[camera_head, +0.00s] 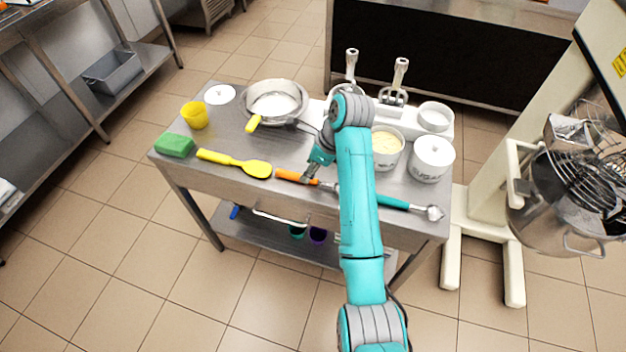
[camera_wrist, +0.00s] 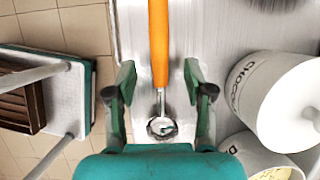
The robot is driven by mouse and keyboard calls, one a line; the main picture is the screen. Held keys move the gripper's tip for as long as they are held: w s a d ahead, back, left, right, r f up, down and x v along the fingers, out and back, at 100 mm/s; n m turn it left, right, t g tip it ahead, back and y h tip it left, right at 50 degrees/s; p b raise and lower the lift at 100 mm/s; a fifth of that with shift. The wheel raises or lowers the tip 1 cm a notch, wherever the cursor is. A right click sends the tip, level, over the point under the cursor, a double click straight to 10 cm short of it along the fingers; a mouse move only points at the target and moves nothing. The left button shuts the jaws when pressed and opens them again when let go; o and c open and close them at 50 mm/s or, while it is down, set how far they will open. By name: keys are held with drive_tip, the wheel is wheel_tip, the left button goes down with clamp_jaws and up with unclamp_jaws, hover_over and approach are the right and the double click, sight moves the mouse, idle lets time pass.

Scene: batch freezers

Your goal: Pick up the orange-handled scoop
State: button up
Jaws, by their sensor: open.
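The orange-handled scoop lies on the steel table; its orange handle (camera_head: 292,176) shows left of my gripper in the head view. In the wrist view the orange handle (camera_wrist: 158,42) runs down from the top edge to a thin metal shaft and a small round metal head (camera_wrist: 161,128). My gripper (camera_wrist: 161,92) is open and empty, one finger on each side of the scoop's shaft and apart from it. In the head view my gripper (camera_head: 318,168) is over the scoop and partly hides it. The height between fingers and scoop is hard to tell.
A teal-handled scoop (camera_head: 398,203) lies to the right and a yellow spatula (camera_head: 235,163) to the left. Behind are a sieve pan (camera_head: 273,98), a tub of pale contents (camera_head: 387,145) and a sugar jar (camera_head: 432,158). White canisters (camera_wrist: 275,100) stand right of my gripper.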

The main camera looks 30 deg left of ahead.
sight(311, 181)
drive_tip(key=shift+x, duration=2.25)
drive_tip(key=shift+a+r, duration=0.1)
clamp_jaws()
